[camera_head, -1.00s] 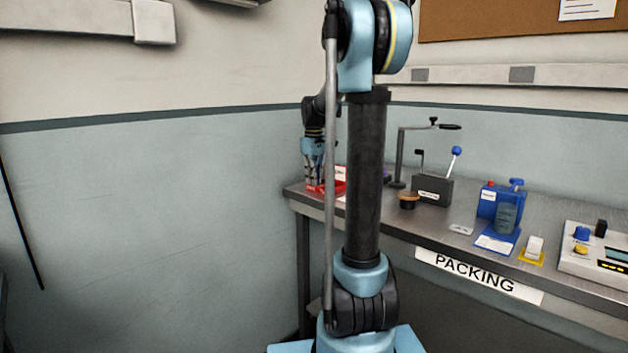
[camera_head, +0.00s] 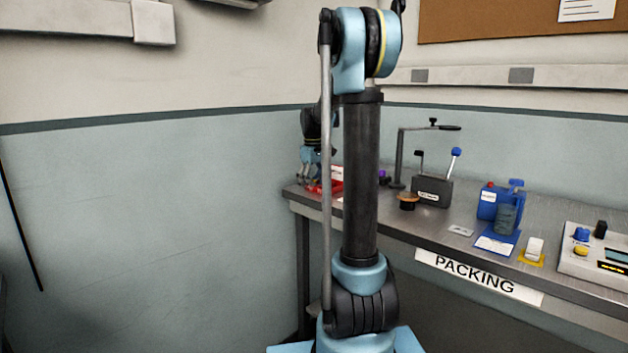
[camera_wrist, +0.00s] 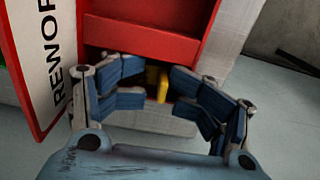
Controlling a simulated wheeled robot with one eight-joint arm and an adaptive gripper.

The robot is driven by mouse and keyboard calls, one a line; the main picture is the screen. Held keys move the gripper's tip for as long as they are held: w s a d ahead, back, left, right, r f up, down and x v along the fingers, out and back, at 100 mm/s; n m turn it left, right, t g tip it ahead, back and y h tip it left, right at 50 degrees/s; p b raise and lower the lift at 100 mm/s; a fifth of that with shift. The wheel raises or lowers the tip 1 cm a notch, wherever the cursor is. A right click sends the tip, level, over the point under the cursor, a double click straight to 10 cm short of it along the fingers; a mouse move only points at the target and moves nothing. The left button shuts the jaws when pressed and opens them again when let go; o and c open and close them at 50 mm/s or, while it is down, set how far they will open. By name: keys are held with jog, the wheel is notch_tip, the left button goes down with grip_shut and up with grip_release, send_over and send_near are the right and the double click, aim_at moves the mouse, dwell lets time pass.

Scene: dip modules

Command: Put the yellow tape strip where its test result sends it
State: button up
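The yellow tape strip (camera_wrist: 152,77) shows in the wrist view as a small yellow piece between my fingertips, inside the red REWORK bin (camera_wrist: 150,39). It is partly hidden by the bin and fingers. My gripper (camera_wrist: 161,86) is open, with its blue-padded fingers spread on either side of the strip and a gap to each side. In the head view my gripper (camera_head: 310,180) is at the red bin (camera_head: 325,188) on the bench's far left end. The strip cannot be made out there.
The bench (camera_head: 420,222) carries a black spool (camera_head: 408,201), a dark lever device (camera_head: 431,190), a blue holder (camera_head: 497,206), a white block on a yellow base (camera_head: 534,248) and a tester with knobs (camera_head: 596,254). A PACKING sign (camera_head: 474,276) hangs on the front edge.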

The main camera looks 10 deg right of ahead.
jog(key=shift+o, duration=0.6)
jog(key=shift+w+f, duration=0.35)
jog(key=shift+f, duration=0.05)
jog(key=shift+s+a+r, duration=0.1)
jog(key=shift+s+r, duration=0.55)
jog(key=shift+s, duration=0.1)
jog(key=c, duration=0.5)
jog(key=shift+o, duration=0.2)
jog(key=shift+r, duration=0.1)
notch_tip(320, 180, up, 13)
jog(key=s+f+m+t, duration=0.1)
jog(key=s+f+m, duration=0.2)
jog(key=s+f, duration=1)
jog(key=s+f+m+t, duration=0.1)
jog(key=s+f+m, duration=0.3)
jog(key=s+f, duration=1)
jog(key=s, duration=0.7)
jog(key=shift+s+f, duration=0.2)
jog(key=shift+s, duration=0.2)
